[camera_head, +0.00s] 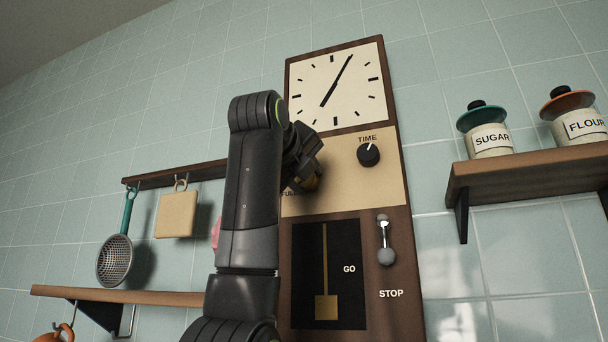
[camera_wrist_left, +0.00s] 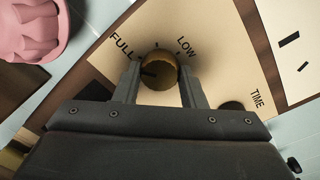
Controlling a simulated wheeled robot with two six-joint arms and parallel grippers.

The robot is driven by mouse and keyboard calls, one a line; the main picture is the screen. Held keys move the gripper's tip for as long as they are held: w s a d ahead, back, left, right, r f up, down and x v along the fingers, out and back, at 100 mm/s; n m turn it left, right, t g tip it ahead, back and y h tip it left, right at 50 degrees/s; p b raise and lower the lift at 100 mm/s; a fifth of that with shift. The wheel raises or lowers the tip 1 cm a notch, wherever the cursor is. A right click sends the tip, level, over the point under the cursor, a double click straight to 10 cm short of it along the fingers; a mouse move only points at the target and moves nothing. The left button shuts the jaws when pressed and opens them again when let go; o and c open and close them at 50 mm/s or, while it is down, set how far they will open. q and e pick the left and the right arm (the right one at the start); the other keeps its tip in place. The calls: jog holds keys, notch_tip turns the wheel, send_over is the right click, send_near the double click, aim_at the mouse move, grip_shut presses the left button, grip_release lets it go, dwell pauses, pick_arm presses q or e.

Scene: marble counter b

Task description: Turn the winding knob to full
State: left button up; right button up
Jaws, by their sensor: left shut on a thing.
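The brass winding knob (camera_wrist_left: 158,72) sits on the cream panel of the wall clock (camera_head: 365,180), between the printed words FULL and LOW. In the left wrist view a dark mark shows on its left part, toward the FULL side. My left gripper (camera_wrist_left: 161,82) has one finger on each side of the knob and is shut on it. My right gripper is in neither view.
A black TIME knob (camera_head: 368,154) is right of the gripper. A jar shelf (camera_head: 530,170) is at right; a strainer (camera_head: 116,258) and board (camera_head: 176,214) hang at left. Pink ware (camera_wrist_left: 30,28) is near.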

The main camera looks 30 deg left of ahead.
pick_arm(q)
jog(key=shift+m, duration=0.5)
jog(key=o, duration=1)
jog(key=b+v, duration=0.6)
jog(key=v, duration=1.1)
jog(key=shift+s, duration=0.2)
